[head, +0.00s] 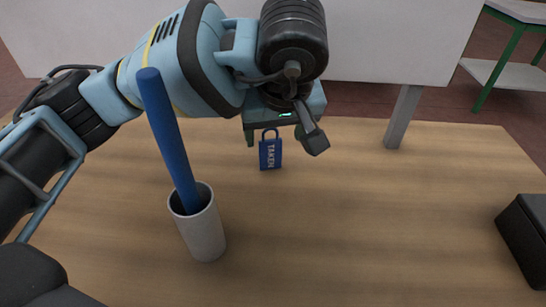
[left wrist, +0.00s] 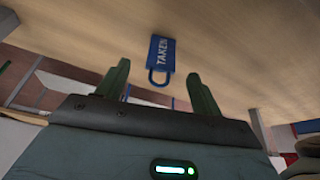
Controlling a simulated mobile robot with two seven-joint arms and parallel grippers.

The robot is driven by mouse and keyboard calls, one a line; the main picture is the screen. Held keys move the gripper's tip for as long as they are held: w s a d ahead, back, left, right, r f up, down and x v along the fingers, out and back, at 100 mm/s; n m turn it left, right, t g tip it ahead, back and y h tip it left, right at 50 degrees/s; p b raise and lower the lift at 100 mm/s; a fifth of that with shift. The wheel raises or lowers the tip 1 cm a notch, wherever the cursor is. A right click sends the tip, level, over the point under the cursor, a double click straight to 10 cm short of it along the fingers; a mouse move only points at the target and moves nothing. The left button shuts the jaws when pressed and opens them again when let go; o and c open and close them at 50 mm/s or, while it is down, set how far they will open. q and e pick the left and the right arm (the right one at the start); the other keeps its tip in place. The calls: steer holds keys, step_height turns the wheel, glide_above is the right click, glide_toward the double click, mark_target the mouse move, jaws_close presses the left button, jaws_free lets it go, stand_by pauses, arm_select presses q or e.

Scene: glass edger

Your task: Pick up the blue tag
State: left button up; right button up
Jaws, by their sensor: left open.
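The blue tag (head: 270,154) has a loop at its top and the word TAKEN in white. It is on the wooden table near the far edge, just below my left gripper (head: 274,137) in the head view. In the left wrist view the tag (left wrist: 162,51) lies ahead of the fingertips, with its loop between the two green fingers of my left gripper (left wrist: 158,68). The fingers are apart and nothing is clamped between them. My right gripper is not in view.
A white cup (head: 204,235) holding a blue rod (head: 168,138) stands left of the tag, close below my left arm. A black box (head: 525,238) sits at the right edge. A grey post (head: 403,118) and white panel (head: 390,40) are behind. The table's right middle is clear.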

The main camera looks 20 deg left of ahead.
mark_target(271, 148)
arm_select(q)
steer(key=shift+x, duration=3.9)
steer(key=shift+a, duration=0.1)
steer(key=c, duration=1.1)
step_height(271, 148, up, 10)
steer(key=shift+r, duration=0.1)
